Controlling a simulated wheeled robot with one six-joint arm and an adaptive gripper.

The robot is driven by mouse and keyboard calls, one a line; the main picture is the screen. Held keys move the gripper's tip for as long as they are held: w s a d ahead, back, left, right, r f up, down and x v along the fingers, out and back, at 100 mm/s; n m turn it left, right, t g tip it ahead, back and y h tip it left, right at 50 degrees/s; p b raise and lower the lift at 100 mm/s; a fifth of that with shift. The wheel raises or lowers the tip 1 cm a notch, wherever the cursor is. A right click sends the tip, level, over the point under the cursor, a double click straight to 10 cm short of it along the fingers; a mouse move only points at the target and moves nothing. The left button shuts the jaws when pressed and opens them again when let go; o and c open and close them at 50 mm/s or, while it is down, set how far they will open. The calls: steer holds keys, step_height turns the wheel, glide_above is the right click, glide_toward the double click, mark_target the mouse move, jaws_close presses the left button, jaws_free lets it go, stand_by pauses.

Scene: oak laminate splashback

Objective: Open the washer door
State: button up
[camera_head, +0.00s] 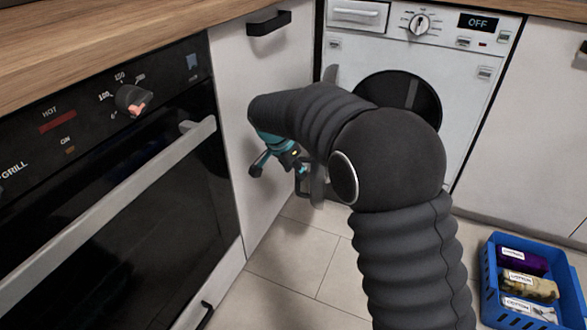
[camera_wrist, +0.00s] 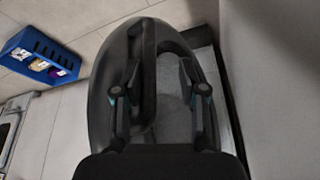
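The white washer (camera_head: 465,75) stands at the back in the head view, with a dark round opening (camera_head: 408,92) in its front. Its grey door (camera_head: 318,185) appears swung out on the left, nearly edge-on and mostly hidden behind my arm. In the wrist view the door (camera_wrist: 103,75) is a dark oval ring with a glassy middle and a dark upright bar. My gripper (camera_head: 280,168) is left of the door, by the white cabinet. In the wrist view my gripper (camera_wrist: 160,78) has its fingers apart in front of the door; contact cannot be told.
A black oven (camera_head: 110,200) with a long bar handle is at the left. A white cabinet (camera_head: 265,90) with a black handle stands between oven and washer. A blue basket (camera_head: 490,285) holding several packets is on the floor at the right. Tiled floor between is clear.

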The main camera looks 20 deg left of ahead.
steer(key=v, duration=1.2)
steer(key=shift+a, duration=0.1)
